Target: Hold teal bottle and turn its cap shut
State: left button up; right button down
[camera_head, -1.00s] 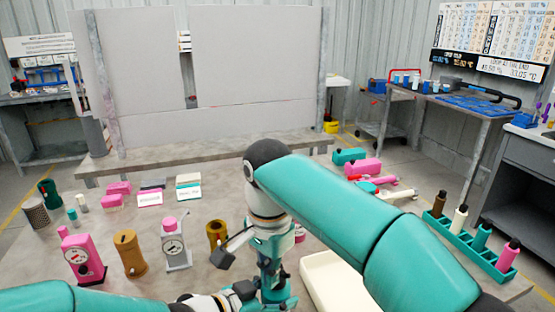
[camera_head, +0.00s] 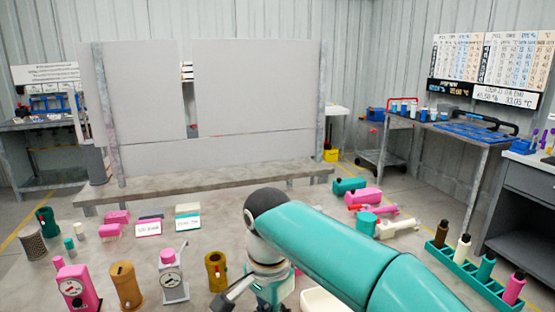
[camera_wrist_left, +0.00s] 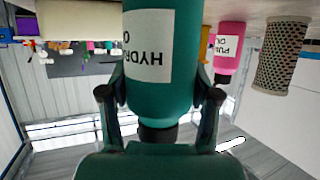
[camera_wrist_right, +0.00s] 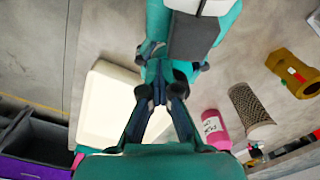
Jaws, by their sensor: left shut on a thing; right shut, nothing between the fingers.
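The teal bottle (camera_wrist_left: 160,95) fills the middle of the left wrist view, with its white label upside down and its dark cap end (camera_wrist_left: 158,135) toward my palm. My left gripper (camera_wrist_left: 160,94) is shut on it, one finger on each side. My right gripper (camera_wrist_right: 162,90) is shut and empty in the right wrist view, its fingertips close to teal and dark parts that I cannot clearly identify. In the head view my right arm hides much of the working spot, and I cannot make out the held bottle. I cannot tell how tightly the cap sits.
A cream tray (camera_wrist_right: 100,105) lies below my right gripper. A teal rack (camera_head: 470,278) with several bottles stands at the right. Pink gauge pump (camera_head: 76,287), brown cylinder (camera_head: 126,285) and brass part (camera_head: 216,271) stand at the left front. A grey panel (camera_head: 255,90) closes the back.

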pick_arm(q)
jog(key=shift+f, duration=0.15)
pick_arm(e)
jog(key=shift+w+a, duration=0.2)
jog(key=shift+w, duration=0.1)
jog(key=shift+w+a, duration=0.55)
jog(key=shift+a, duration=0.1)
pick_arm(q)
jog(key=shift+s, duration=0.1)
pick_arm(e)
jog(key=shift+w+a, duration=0.1)
jog(key=shift+w, duration=0.2)
jog(key=shift+a, duration=0.15)
notch_tip(320, 180, up, 6)
jog(key=shift+s+a, duration=0.25)
jog(key=shift+a, duration=0.05)
dwell(0.7)
